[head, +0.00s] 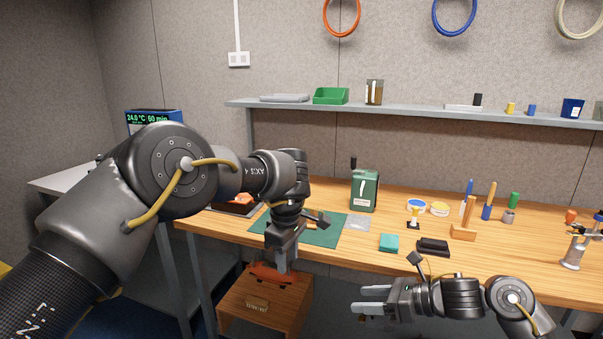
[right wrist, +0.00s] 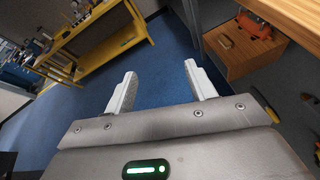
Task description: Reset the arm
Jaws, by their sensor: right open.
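My left arm comes in from the left and bends over the workbench. Its gripper (head: 285,262) points down past the bench's front edge, above a low wooden cabinet; the gap between its fingers is not clear. My right gripper (head: 372,306) points left in front of the bench, below its top, with its fingers apart and nothing between them. In the right wrist view, the right gripper (right wrist: 162,82) is open and empty over blue floor. No winch or console can be made out in either view.
The wooden workbench (head: 337,258) holds a green canister (head: 364,191), a green mat (head: 325,237), a teal block (head: 389,242) and several tools. An orange object (head: 268,273) lies on the wooden cabinet (head: 250,318). A yellow bench (right wrist: 90,42) stands across open floor.

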